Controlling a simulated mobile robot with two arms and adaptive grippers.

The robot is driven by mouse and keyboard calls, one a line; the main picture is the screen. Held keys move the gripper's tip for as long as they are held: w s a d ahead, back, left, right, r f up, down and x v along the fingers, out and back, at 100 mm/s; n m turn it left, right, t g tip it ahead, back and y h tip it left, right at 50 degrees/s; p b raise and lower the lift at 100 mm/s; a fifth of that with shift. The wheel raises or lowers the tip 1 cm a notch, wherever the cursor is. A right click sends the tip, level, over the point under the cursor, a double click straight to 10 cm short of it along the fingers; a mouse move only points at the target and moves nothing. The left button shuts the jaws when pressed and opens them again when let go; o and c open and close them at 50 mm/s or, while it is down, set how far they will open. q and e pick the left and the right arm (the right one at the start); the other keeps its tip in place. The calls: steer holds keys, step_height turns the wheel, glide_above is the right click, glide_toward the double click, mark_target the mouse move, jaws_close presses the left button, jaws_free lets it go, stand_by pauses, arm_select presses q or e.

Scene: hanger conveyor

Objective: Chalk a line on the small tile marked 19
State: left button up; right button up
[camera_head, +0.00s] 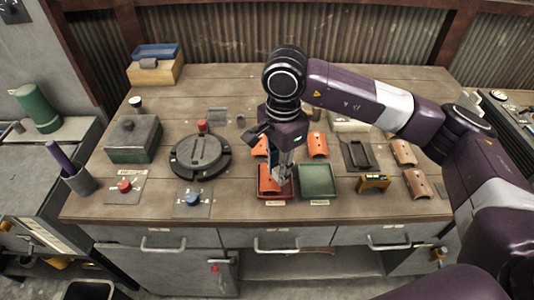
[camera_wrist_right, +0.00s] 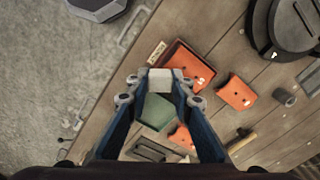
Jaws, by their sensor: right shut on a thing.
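My right gripper (camera_head: 280,176) reaches down over the front middle of the workbench, above the red tray (camera_head: 264,190). It is shut on a white block, probably the chalk (camera_wrist_right: 160,80), seen between the fingertips in the right wrist view. Curved orange tiles lie on the bench: one (camera_head: 318,145) behind the green tray, one (camera_head: 259,143) partly behind my gripper, and two brownish ones (camera_head: 403,153) (camera_head: 418,184) at the right. I cannot read a number 19 on any of them. The red tray also shows in the right wrist view (camera_wrist_right: 176,58). My left gripper is out of view.
A green tray (camera_head: 318,192) stands beside the red one. A dark round fixture (camera_head: 200,155), a green box (camera_head: 133,139) and red and blue buttons (camera_head: 124,186) (camera_head: 192,198) are to the left.

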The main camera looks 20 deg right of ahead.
mark_target(270, 185)
steer(key=w+m, duration=0.1)
steer(key=m, duration=0.1)
steer(key=w+m, duration=0.1)
steer(key=m, duration=0.1)
steer(key=w+a+m, duration=0.1)
steer(key=m, duration=0.1)
steer(key=shift+w+f+m+p, duration=0.1)
steer(key=shift+f+m+p, duration=0.2)
steer(key=shift+m+p, duration=0.1)
steer(key=shift+f+b, duration=0.3)
steer(key=shift+f, duration=0.25)
steer(key=shift+f+b, duration=0.95)
steer(key=shift+f, duration=1.1)
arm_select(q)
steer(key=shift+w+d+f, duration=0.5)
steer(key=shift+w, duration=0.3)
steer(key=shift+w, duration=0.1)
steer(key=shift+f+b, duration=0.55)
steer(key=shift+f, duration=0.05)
arm_select(e)
steer(key=shift+f, duration=0.6)
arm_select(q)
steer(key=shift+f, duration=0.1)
arm_select(e)
steer(key=shift+w+d, duration=0.1)
